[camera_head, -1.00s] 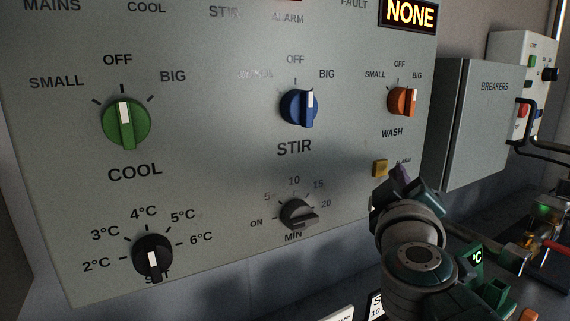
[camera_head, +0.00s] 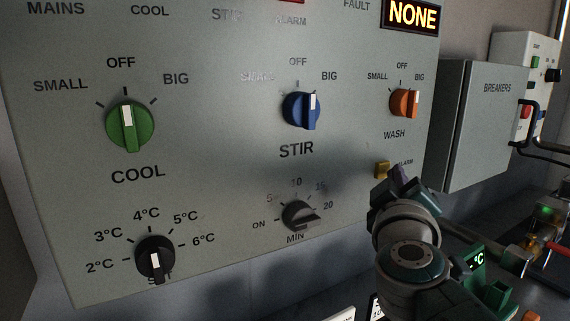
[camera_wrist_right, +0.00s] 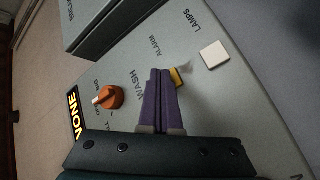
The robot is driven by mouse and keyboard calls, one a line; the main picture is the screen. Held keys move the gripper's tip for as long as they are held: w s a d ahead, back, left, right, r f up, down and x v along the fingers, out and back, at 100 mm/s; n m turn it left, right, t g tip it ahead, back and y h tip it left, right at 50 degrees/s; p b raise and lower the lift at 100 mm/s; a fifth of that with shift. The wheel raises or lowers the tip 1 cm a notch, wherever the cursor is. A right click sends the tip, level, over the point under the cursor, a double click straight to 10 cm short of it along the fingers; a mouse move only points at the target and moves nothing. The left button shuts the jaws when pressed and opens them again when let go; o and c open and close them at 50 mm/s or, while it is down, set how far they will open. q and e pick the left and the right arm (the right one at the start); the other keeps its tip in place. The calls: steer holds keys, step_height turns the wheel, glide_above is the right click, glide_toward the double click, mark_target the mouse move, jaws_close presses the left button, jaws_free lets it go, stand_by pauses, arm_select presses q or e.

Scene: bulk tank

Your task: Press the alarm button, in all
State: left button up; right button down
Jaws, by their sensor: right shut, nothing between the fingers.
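The yellow alarm button (camera_head: 381,170) sits low at the right of the grey control panel, below the WASH knob, beside its small ALARM label. My right gripper (camera_head: 402,174) is just right of it, with purple fingers pointing at the panel. In the right wrist view the shut, empty fingers (camera_wrist_right: 160,76) cover part of the yellow button (camera_wrist_right: 178,77), which shows at their right edge. I cannot tell whether the fingertips touch it. My left gripper is not in view.
The orange WASH knob (camera_head: 404,103) is above the button, and the blue STIR knob (camera_head: 301,110) is to the left. A breaker box (camera_head: 482,125) juts out at right. The lit display (camera_head: 411,15) reads NONE. A white square button (camera_wrist_right: 214,55) is near the fingers.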

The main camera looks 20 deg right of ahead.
steer(key=shift+w, duration=0.1)
stand_by(0.3)
steer(key=shift+w, duration=0.4)
stand_by(0.4)
steer(key=shift+s+p, duration=0.75)
steer(key=shift+s, duration=0.1)
